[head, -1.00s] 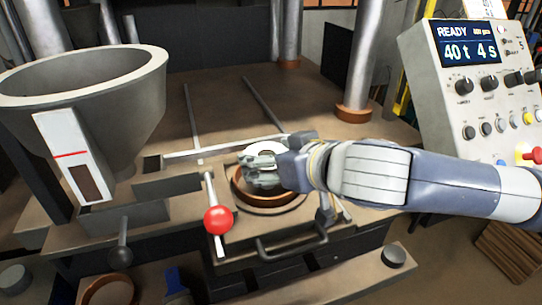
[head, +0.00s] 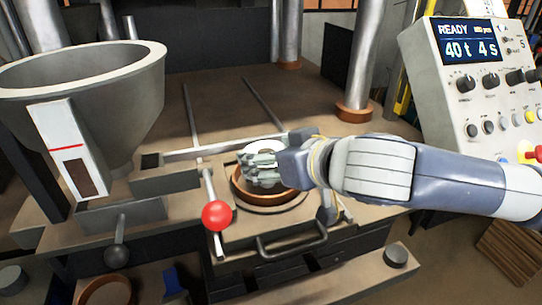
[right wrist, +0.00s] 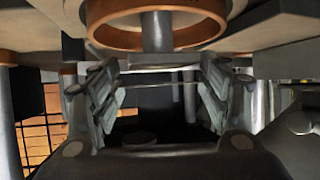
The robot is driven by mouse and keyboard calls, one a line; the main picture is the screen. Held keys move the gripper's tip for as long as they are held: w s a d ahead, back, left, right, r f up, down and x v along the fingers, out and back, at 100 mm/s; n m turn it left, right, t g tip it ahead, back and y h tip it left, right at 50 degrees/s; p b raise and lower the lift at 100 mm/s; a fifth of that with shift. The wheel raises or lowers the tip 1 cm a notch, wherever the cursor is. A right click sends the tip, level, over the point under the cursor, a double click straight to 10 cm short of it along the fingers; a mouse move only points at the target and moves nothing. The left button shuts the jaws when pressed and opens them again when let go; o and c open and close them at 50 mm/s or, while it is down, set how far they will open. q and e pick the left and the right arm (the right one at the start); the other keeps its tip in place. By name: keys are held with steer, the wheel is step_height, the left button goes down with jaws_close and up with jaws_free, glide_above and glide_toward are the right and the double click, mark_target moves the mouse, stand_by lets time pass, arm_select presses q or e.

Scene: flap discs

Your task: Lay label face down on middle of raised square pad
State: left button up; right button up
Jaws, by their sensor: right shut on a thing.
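My right gripper (head: 262,168) is low over the round mould with a copper-coloured ring (head: 240,192), reaching in from the right. It is shut on a thin pale piece, likely the label (head: 262,147), whose white rounded edge shows behind the fingers. In the right wrist view, thin pale edges (right wrist: 160,84) span between the fingers (right wrist: 160,95). The copper ring (right wrist: 100,22) and a grey central post (right wrist: 158,30) show just beyond them. I cannot tell whether the label touches anything or which face is down. I cannot make out a raised square pad. My left gripper is not in view.
A red-knobbed lever (head: 216,215) stands left of the mould, and a drawer handle (head: 292,240) is in front. A large grey hopper (head: 90,110) is at left, steel columns (head: 362,60) behind, and a control panel (head: 475,80) at right. The plate behind is clear.

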steer(key=shift+f+b, duration=0.9)
steer(key=shift+b, duration=0.45)
stand_by(1.3)
steer(key=o, duration=0.7)
